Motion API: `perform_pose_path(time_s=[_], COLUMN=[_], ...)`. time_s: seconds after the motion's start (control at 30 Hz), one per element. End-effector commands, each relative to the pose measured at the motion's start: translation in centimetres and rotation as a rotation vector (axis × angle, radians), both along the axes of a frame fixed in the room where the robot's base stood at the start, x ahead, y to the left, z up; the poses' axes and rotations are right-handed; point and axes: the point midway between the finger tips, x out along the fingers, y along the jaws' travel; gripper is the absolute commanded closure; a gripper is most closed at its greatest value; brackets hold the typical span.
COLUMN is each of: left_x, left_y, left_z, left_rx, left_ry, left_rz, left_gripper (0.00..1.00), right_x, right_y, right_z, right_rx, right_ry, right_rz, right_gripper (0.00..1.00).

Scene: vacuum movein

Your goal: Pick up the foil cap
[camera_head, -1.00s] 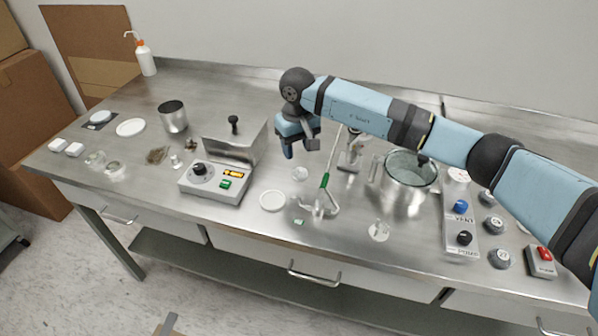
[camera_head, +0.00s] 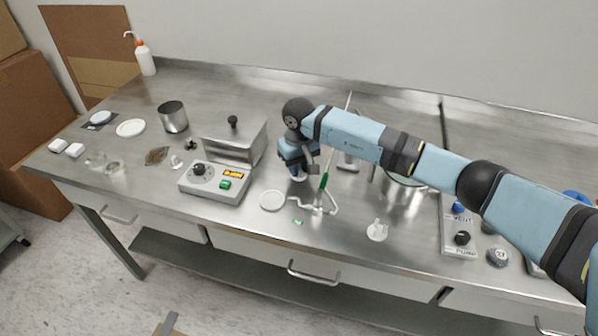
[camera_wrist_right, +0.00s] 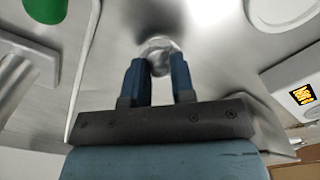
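The foil cap is a small, crinkled silver piece on the steel bench. In the right wrist view the foil cap (camera_wrist_right: 160,47) lies just ahead of and between my fingertips; whether they touch it I cannot tell. In the head view my right gripper (camera_head: 300,172) points down over it and mostly hides it. In the wrist view the two blue fingers of my right gripper (camera_wrist_right: 159,64) are apart, with a clear gap between them. My left gripper is not in view.
A grey control box (camera_head: 215,182) with a metal housing stands to the left. A white disc (camera_head: 272,200) lies in front. A green-handled rod and bent tubing (camera_head: 318,208) lie close on the right. A metal pot (camera_head: 403,203) stands further right.

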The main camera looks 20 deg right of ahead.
Motion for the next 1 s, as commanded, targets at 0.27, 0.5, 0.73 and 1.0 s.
perform_pose_path(time_s=[0.27, 0.5, 0.73, 1.0], left_x=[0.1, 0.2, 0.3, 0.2], left_y=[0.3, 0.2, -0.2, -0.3], left_z=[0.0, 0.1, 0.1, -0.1], left_rx=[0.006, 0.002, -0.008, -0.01], left_ry=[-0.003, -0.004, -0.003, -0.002], left_rz=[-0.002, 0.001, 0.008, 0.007], left_gripper=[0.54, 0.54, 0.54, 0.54], right_x=[0.0, 0.0, 0.1, 0.2], right_y=[0.0, 0.0, 0.0, 0.0], right_z=[0.0, 0.1, 1.7, 8.0], right_rx=[0.0, 0.0, 0.002, 0.0], right_ry=[0.0, 0.0, -0.003, -0.007], right_rz=[0.0, 0.0, 0.001, 0.001], right_gripper=[1.0, 1.0, 1.0, 1.0])
